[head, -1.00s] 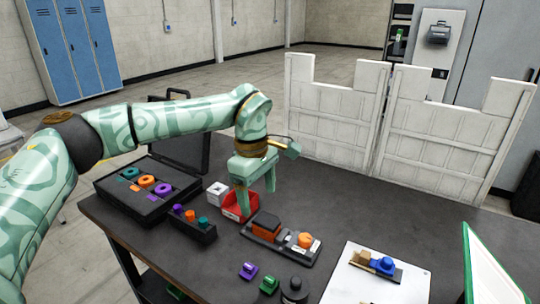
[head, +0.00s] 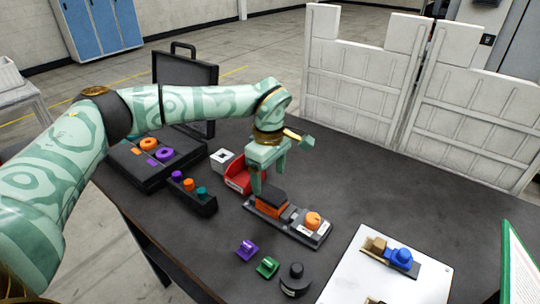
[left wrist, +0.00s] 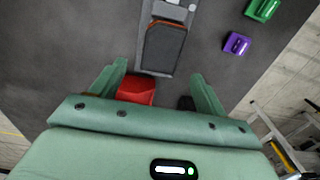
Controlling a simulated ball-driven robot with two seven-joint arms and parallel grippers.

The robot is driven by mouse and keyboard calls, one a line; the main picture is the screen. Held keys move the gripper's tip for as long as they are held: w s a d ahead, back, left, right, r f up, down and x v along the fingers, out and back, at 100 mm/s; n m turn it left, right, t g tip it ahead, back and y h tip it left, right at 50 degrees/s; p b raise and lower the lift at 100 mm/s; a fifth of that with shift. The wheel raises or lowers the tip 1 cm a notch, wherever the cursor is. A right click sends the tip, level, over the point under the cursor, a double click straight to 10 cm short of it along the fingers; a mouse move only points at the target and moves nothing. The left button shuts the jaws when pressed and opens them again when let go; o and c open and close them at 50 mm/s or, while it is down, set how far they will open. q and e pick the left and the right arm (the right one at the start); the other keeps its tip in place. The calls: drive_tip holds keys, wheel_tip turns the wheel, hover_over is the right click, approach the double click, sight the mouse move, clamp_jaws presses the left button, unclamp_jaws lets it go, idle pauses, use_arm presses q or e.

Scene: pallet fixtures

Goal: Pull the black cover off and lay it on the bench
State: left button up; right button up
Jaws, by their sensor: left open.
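The black cover (head: 271,196) sits on an orange block (head: 267,210) at the left end of a dark grey pallet fixture (head: 294,231) on the bench. In the left wrist view the cover (left wrist: 164,48) shows as a dark rectangle with a thin orange edge, ahead of the fingertips. My left gripper (head: 268,181) points down with fingers apart, just behind and above the cover. Its open fingers (left wrist: 160,72) also show in the left wrist view, with nothing between them gripped. My right gripper is out of view.
An orange knob (head: 313,219) sits on the fixture's right end. A red bin (head: 238,180) is close behind the gripper. Purple (head: 247,250) and green (head: 267,267) pieces and a black round part (head: 295,279) lie in front. Bare bench (head: 375,190) lies to the right.

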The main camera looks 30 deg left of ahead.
sight(269, 192)
use_arm(q)
drive_tip(key=shift+f+b, duration=0.4)
drive_tip(key=shift+f, duration=2)
drive_tip(key=c, duration=1.3)
